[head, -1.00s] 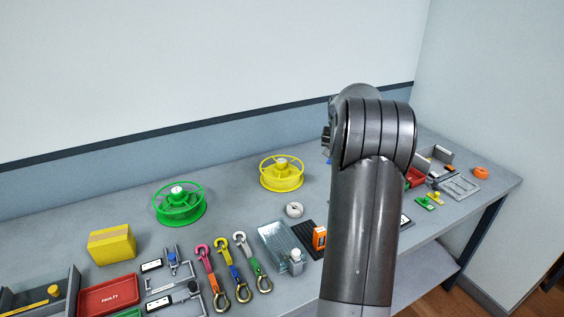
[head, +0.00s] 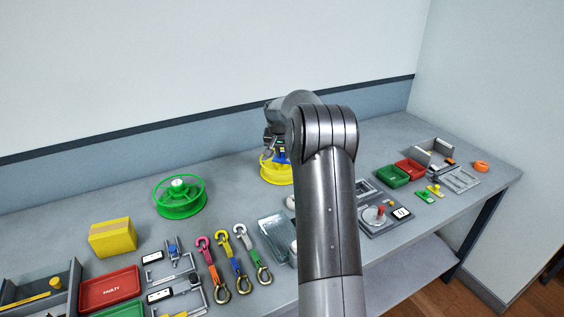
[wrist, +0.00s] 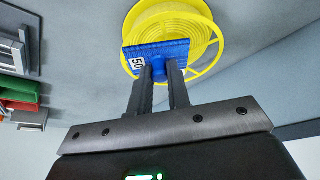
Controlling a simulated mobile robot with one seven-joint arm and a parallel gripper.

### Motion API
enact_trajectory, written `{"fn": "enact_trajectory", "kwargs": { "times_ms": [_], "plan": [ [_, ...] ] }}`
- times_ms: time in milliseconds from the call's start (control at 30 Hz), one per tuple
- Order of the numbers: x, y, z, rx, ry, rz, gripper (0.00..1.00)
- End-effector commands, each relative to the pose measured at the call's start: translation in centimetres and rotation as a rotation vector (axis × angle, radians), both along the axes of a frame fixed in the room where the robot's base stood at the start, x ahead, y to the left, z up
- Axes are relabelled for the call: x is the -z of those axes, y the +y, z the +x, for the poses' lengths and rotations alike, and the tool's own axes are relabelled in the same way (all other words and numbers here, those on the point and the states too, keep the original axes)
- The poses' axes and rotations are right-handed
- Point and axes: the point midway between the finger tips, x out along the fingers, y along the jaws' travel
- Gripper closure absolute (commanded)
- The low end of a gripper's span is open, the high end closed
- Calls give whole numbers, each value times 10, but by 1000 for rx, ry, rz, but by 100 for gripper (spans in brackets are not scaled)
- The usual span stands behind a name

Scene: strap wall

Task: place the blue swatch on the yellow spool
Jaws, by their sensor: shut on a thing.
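My gripper (wrist: 161,72) is shut on the blue swatch (wrist: 172,50), a flat blue piece with a white label reading 50. In the wrist view the swatch lies across the yellow spool (wrist: 205,22) and hides part of it; I cannot tell whether they touch. In the head view the yellow spool (head: 275,175) stands near the back of the bench, partly hidden by my arm. My gripper (head: 277,150) is right over it there, with a bit of blue below the fingers.
A green spool (head: 180,198) stands left of the yellow one. A yellow box (head: 112,238), a red tray (head: 108,291) and several hooked straps (head: 230,262) lie at the front left. Green (head: 392,176) and red (head: 410,169) trays are at the right.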

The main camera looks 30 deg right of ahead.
Motion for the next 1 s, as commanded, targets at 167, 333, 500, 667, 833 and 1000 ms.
{"fn": "enact_trajectory", "kwargs": {
  "times_ms": [167,333,500,667,833,1000],
  "plan": [
    [13,1,1,0,1,0,100],
    [38,1,1,0,1,1,100],
    [41,1,2,0,-1,0,100],
    [42,1,1,0,-1,-1,100],
    [44,1,1,0,-1,-1,75],
    [44,1,1,0,-1,-1,62]
  ]
}}
